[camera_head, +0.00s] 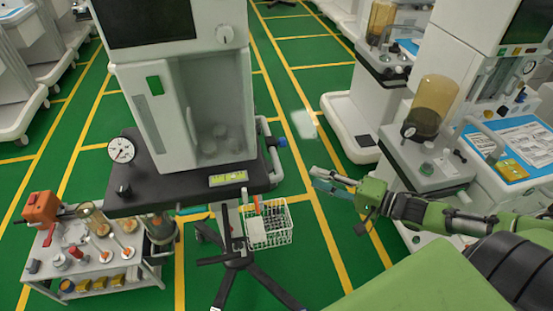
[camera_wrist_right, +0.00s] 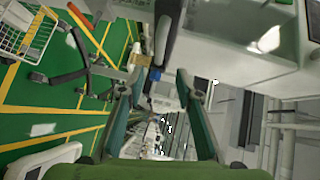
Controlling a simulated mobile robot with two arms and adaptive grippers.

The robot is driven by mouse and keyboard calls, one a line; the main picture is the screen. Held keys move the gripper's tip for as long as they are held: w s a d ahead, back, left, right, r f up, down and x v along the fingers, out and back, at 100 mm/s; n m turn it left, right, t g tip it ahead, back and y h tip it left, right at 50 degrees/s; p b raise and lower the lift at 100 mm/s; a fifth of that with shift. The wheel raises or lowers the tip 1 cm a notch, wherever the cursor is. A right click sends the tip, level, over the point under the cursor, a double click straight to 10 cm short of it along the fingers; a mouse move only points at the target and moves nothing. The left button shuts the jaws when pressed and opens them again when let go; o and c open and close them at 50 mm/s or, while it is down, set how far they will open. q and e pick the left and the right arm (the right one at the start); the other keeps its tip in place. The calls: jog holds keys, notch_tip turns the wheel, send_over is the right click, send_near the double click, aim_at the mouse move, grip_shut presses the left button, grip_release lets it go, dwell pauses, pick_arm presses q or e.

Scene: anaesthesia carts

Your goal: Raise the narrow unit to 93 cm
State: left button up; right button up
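The narrow unit (camera_head: 190,110) stands left of centre in the head view. It has a white cabinet over a dark shelf (camera_head: 150,182) on a post with a dark star-shaped foot (camera_head: 236,257). A lit yellow-green display (camera_head: 228,179) is on the shelf's front edge; its reading is too small to tell. A grey side rail (camera_head: 268,150) with a blue knob (camera_head: 279,142) is on its right side. My right gripper (camera_head: 325,180) is open and empty, in the air right of the unit, apart from it. Its spread fingers show in the wrist view (camera_wrist_right: 161,78). My left gripper is out of view.
A wire basket (camera_head: 268,224) hangs low by the unit's post. A low trolley (camera_head: 95,255) with jars and an orange device stands at the left. A wider anaesthesia machine (camera_head: 440,150) with a blue-topped surface stands close on the right. Green floor with yellow lines lies open between.

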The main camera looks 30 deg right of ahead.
jog(key=x, duration=1.3)
jog(key=shift+p, duration=0.3)
jog(key=shift+f, duration=0.1)
grip_shut()
